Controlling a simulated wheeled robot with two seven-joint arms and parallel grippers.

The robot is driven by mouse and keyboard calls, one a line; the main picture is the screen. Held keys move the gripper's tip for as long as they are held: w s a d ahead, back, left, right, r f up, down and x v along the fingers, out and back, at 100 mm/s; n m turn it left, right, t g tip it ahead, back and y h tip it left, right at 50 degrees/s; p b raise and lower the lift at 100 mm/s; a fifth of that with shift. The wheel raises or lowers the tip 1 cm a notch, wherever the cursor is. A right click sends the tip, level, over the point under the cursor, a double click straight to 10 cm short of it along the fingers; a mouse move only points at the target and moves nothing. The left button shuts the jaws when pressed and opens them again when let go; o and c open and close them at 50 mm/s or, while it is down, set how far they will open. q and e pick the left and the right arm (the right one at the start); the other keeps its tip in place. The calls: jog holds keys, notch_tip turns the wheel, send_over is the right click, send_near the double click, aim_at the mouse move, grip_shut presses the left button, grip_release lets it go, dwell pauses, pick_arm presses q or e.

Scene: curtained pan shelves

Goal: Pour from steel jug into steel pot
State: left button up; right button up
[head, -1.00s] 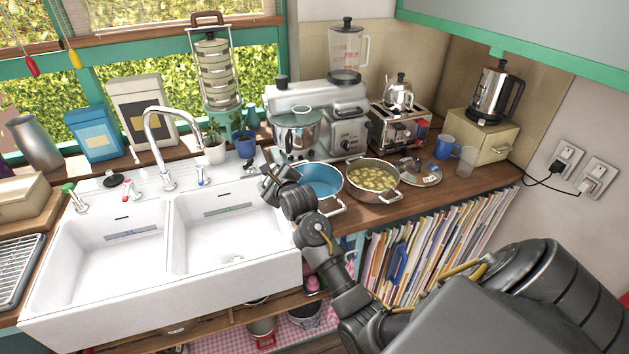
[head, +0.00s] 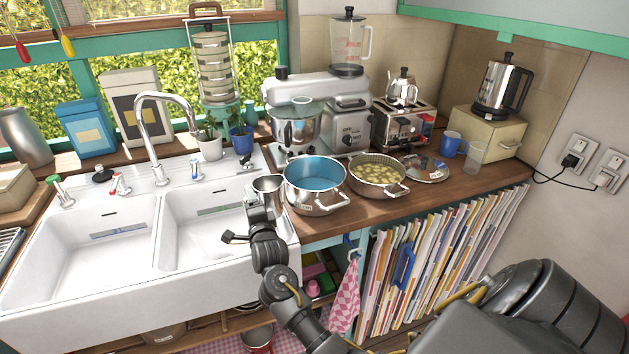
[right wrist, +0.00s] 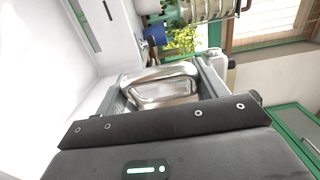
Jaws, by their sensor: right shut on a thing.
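The steel jug (head: 268,184) is a small shiny vessel at the sink's right edge in the head view, its open top showing. My right gripper (head: 262,206) is shut on it, covering much of its lower part. In the right wrist view the jug (right wrist: 165,92) shows between the two fingers. The steel pot (head: 303,195), with a blue interior, stands on the counter just right of the jug. The jug appears roughly upright, beside the pot rather than over it. I cannot tell what the jug holds. My left gripper is out of view.
A second steel pot (head: 378,187) with pale food stands right of the first. A stand mixer (head: 320,95) is behind them. The white double sink (head: 110,290) lies left, with a tall curved tap (head: 142,125). Files (head: 440,250) fill the space under the counter.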

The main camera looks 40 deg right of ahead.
jog(key=shift+r, duration=0.25)
jog(key=shift+s+r+p, duration=0.1)
jog(key=shift+r+p, duration=1.15)
jog(key=shift+r, duration=0.2)
jog(key=shift+f, duration=0.15)
